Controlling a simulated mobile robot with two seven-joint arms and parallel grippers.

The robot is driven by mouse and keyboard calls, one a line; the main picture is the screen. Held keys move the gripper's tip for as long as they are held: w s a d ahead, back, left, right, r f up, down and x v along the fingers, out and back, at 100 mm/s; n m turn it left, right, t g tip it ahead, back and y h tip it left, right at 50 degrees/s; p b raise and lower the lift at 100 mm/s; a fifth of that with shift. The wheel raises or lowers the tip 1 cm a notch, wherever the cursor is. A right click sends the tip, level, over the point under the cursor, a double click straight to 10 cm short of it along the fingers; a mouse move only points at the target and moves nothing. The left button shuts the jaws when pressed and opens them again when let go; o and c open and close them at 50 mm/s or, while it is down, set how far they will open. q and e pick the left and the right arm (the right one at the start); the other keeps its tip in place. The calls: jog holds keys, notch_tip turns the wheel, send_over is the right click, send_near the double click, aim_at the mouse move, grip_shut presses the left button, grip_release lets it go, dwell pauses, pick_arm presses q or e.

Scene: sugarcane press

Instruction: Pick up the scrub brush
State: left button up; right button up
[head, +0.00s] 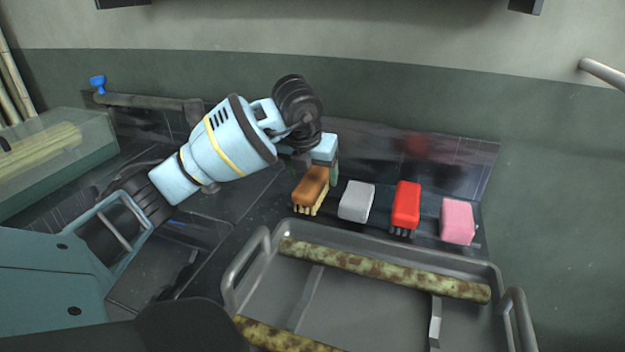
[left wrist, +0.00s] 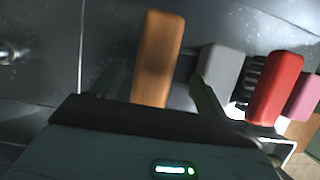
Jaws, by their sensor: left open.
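A scrub brush with a brown wooden back (head: 311,186) and cream bristles lies on the dark counter behind the tray. A second brush, with a red back (head: 406,203) and dark bristles, lies farther right. My left gripper (head: 328,166) is open right at the brown brush, its fingers pointing down. In the left wrist view the brown brush (left wrist: 158,60) shows between the two open fingers of the left gripper (left wrist: 160,90). Its near end is hidden by the gripper body. I cannot tell whether a finger touches it. My right gripper is not in view.
A grey block (head: 356,201) stands just right of the brown brush, and a pink sponge (head: 458,221) at the far right. A grey handled tray (head: 365,310) with brown-mottled cane stalks (head: 385,270) lies in front. A dark wall panel (head: 430,160) rises behind.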

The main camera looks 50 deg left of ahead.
aim_at(311, 180)
pick_arm(q)
jog(key=x, duration=0.4)
jog(key=shift+s+a, duration=0.25)
jog(key=shift+w+f, duration=0.15)
jog(key=shift+f, duration=0.25)
jog(key=shift+f, duration=0.25)
jog(key=shift+a, duration=0.1)
jog(key=c, duration=1.2)
jog(key=shift+o, duration=0.2)
jog(key=shift+r, duration=0.1)
jog(key=shift+r, duration=0.2)
notch_tip(311, 180, up, 9)
jog(key=shift+r+p, duration=0.25)
jog(key=shift+p, duration=0.2)
jog(key=shift+r, duration=0.25)
